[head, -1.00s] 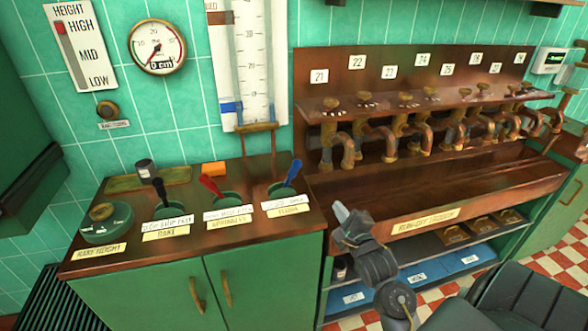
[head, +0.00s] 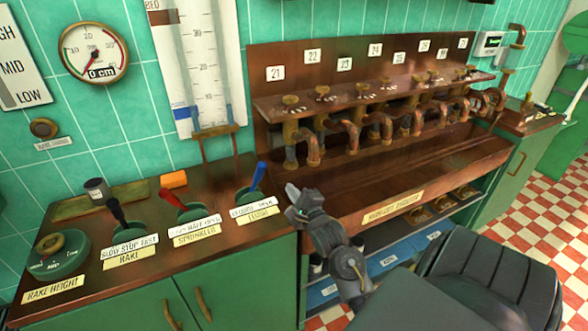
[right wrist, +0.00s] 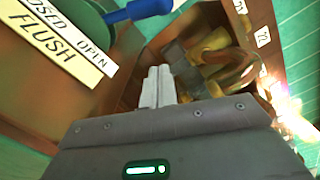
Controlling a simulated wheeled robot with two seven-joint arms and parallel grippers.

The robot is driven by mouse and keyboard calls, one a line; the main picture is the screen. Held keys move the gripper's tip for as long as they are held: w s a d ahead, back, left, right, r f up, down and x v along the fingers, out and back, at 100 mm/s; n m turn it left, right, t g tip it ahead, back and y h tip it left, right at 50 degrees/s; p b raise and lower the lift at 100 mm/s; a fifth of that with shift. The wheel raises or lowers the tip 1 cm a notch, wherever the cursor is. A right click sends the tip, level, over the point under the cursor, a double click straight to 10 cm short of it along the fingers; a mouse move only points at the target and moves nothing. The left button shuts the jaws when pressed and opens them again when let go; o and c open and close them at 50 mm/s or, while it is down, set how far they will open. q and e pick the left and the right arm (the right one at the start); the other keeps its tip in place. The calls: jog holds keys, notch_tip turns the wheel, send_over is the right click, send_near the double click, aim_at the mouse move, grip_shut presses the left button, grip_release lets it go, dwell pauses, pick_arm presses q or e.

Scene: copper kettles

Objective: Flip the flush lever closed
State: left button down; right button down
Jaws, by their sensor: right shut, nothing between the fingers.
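The flush lever (head: 257,177) has a blue handle and rises from a round green base on the wooden counter, leaning up and to the right. Its yellow FLUSH plate (head: 258,217) sits in front, under a white label. In the right wrist view the blue lever (right wrist: 138,10) shows at the top edge, leaning toward the OPEN side of the label (right wrist: 65,25). My right gripper (head: 292,190) is shut and empty, just right of the lever and apart from it. Its pale fingertips show together in the right wrist view (right wrist: 158,86). My left gripper is not in view.
The red sprinkler lever (head: 175,199) and black rake lever (head: 116,211) stand left of the flush lever. A rake height knob (head: 52,245) is at far left. The wooden trough (head: 375,175) with copper pipes and taps lies to the right. A dark chair (head: 490,275) is at lower right.

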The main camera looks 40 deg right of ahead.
aim_at(257, 180)
jog(key=w, duration=0.2)
jog(key=w+r+p, duration=0.1)
jog(key=w, duration=0.1)
jog(key=w+a, duration=0.1)
jog(key=w, duration=0.1)
jog(key=shift+w+r+p, duration=0.35)
jog(key=shift+w+p, duration=0.05)
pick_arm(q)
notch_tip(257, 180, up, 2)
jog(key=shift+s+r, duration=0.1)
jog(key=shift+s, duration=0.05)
pick_arm(e)
jog(key=shift+w+a+r, duration=0.1)
jog(key=shift+w+a, duration=0.1)
jog(key=shift+a, duration=0.05)
jog(key=shift+a, duration=0.1)
